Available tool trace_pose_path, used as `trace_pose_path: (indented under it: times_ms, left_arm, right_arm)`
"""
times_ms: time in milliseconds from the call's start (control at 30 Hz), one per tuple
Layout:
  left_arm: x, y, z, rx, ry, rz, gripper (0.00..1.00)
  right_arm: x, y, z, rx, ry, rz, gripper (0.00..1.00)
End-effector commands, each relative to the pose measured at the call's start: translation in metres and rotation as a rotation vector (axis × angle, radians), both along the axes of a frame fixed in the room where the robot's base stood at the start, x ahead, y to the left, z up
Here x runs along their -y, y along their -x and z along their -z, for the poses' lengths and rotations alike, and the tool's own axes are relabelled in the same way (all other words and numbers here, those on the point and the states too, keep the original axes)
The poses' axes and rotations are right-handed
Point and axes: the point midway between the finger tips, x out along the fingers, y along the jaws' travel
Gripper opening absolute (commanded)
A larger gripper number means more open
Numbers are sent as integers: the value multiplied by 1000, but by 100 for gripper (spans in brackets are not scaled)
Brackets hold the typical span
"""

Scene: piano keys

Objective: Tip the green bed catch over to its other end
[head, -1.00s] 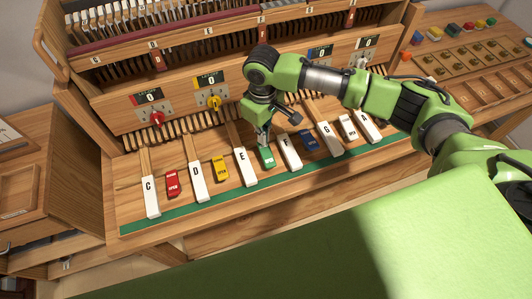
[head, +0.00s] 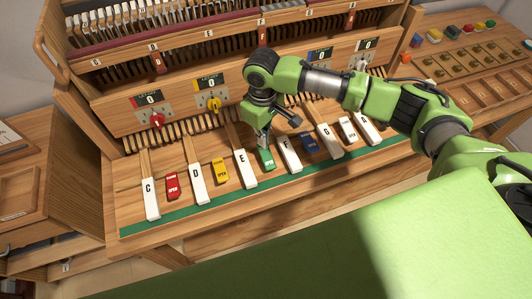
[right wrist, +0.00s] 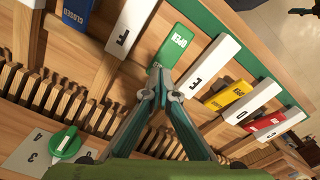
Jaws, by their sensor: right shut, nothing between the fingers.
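The green catch (head: 267,160) sits on the bed between the white E key (head: 245,168) and F key (head: 291,156). In the right wrist view the green catch (right wrist: 179,44) shows the word OPEN at its end away from my fingers. My right gripper (head: 265,146) is shut and empty, pointing down at the catch's rear end. In the right wrist view its fingertips (right wrist: 157,76) meet at the catch's near edge, touching it or very close. The fingers partly hide that rear end. My left gripper is not in view.
A red catch (head: 172,186) and a yellow catch (head: 220,171) read OPEN; the blue catch (right wrist: 76,12) reads CLOSED. White keys stand close on both sides. Behind is a panel with coloured knobs, including a red one (head: 156,121). A green strip (head: 180,217) runs along the front edge.

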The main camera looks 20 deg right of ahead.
Motion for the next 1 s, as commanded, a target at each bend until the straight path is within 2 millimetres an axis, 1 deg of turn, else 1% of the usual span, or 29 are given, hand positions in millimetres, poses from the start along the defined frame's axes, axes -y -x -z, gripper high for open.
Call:
trace_pose_path:
  times_ms: [467,1000]
  left_arm:
    - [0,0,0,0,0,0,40]
    - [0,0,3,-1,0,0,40]
  right_arm:
    - [0,0,1,0,0,0,0]
    - [0,0,9,0,0,0,0]
